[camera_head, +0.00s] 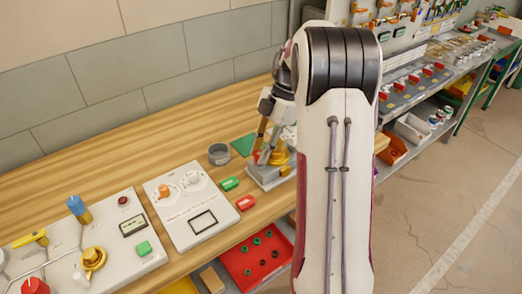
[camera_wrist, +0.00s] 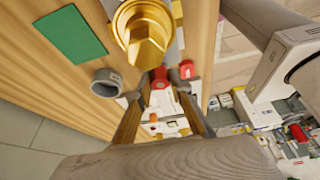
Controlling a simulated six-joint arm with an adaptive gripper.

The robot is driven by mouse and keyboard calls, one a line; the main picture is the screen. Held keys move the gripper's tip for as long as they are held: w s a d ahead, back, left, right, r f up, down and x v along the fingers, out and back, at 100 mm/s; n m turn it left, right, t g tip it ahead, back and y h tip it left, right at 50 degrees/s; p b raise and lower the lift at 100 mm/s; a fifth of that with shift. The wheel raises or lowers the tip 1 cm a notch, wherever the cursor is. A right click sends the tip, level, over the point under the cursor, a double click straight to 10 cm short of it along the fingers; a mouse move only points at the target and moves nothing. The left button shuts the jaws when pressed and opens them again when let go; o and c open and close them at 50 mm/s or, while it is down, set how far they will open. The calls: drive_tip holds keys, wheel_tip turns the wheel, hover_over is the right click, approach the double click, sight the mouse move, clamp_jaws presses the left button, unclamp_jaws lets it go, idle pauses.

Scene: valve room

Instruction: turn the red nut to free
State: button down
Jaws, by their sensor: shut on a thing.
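The red nut (camera_head: 257,156) is on the side of a grey block with a brass fitting on the workbench, partly hidden by my gripper in the head view. In the wrist view the red nut (camera_wrist: 160,80) sits between my fingertips, below the large brass fitting (camera_wrist: 145,32). My gripper (camera_head: 262,149) is at the nut and shut on it. The fingers also show in the wrist view (camera_wrist: 158,98), one on each side of the nut. How far the nut has turned cannot be told.
A grey ring (camera_head: 219,154) and a green square (camera_head: 243,145) lie near the block. Green (camera_head: 229,184) and red (camera_head: 246,202) pieces lie in front. Panels with knobs (camera_head: 188,204) stand to the left. A red tray (camera_head: 258,258) sits below the bench edge.

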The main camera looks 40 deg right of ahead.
drive_tip(key=shift+n+g, duration=0.4)
drive_tip(key=shift+n, duration=0.5)
drive_tip(key=c, duration=1.8)
unclamp_jaws()
drive_tip(key=shift+r, duration=0.1)
drive_tip(key=shift+v, duration=5.95)
drive_tip(key=shift+w, duration=0.1)
